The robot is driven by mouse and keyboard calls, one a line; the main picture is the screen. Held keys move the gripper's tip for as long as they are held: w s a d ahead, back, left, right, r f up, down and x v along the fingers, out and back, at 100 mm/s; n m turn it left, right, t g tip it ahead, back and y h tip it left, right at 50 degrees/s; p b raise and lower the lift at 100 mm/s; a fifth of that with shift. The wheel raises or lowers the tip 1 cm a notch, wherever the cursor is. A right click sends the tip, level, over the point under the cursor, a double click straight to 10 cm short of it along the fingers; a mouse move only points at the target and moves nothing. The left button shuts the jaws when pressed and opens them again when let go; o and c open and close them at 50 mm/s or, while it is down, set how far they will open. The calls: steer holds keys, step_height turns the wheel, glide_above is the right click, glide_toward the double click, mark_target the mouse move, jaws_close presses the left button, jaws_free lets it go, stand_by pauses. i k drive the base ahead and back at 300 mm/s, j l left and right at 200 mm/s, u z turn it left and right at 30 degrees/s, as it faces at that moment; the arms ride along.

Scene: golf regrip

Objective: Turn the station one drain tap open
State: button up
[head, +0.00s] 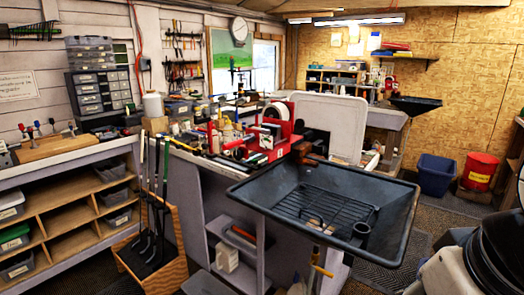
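A black basin (267,197) with a wire rack (325,208) in it stands at the near centre, at the front of the workbench. I cannot read any station label on it. Below its front edge is a small upright pipe with a yellow-orange piece (321,270), which may be the drain tap. It is too small to tell which way its handle is turned. A second black basin (415,104) stands at the back right.
A wooden stand (172,262) with several golf clubs is left of the basin. A blue bin (437,174) and a red bin (479,171) stand at the back right. A white and black rounded body (455,272) fills the lower right corner. Floor mats lie right of the basin.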

mark_target(325, 273)
steer(key=i+j+z, duration=0.15)
steer(key=i, duration=0.25)
steer(key=i+j+z, duration=0.1)
steer(key=i+j, duration=0.25)
steer(key=l+u, duration=0.45)
steer(key=l, duration=0.35)
steer(key=j+z, duration=0.45)
steer(key=j, duration=0.3)
